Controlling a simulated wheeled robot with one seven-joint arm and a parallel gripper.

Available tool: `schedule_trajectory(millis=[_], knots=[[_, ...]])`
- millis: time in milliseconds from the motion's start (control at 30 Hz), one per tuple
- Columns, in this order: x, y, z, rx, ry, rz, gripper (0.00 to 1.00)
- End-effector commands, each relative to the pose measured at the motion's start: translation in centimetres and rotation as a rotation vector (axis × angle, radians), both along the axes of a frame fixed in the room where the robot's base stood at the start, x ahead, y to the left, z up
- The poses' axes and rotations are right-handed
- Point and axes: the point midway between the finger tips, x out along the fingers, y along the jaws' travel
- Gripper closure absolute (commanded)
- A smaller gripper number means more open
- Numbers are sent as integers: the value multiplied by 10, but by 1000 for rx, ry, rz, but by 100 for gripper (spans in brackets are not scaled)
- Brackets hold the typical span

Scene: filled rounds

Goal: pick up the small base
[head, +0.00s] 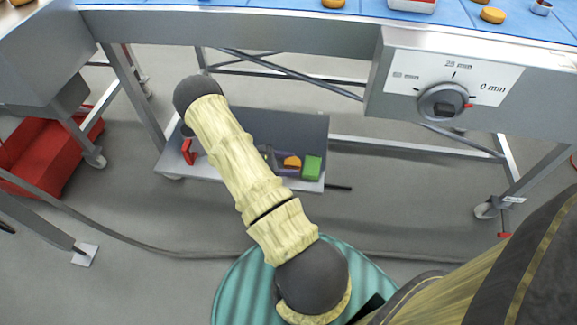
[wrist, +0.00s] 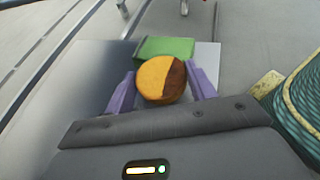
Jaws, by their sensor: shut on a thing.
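The small base, a round golden piece with a dark brown patch on its right side, sits between the purple fingers of my gripper (wrist: 161,84) in the wrist view. Its golden face (wrist: 152,78) points toward the camera. My gripper is shut on it, with one finger at each side. In the head view the small base (head: 292,161) shows as an orange spot just left of a green block, low over the grey shelf. My arm hides part of that area. I cannot tell whether the base touches the shelf.
The green block (wrist: 165,48) lies just beyond the base. The grey shelf (head: 290,124) is under the conveyor table, with a red item (head: 188,152) at its left. A blue conveyor (head: 250,5) with several rounds runs above. A dial panel (head: 447,88) hangs at right.

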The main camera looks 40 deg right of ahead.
Motion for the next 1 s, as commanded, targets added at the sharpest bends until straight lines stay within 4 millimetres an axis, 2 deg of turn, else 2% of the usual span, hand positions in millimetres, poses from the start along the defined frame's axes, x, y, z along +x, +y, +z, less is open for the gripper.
schedule_trajectory(millis=[33,200,400,1000], knots=[[1,0,15,0,-3,1,55],[1,0,49,-1,-1,1,55],[1,1,73,0,0,1,55],[0,0,74,0,1,0,55]])
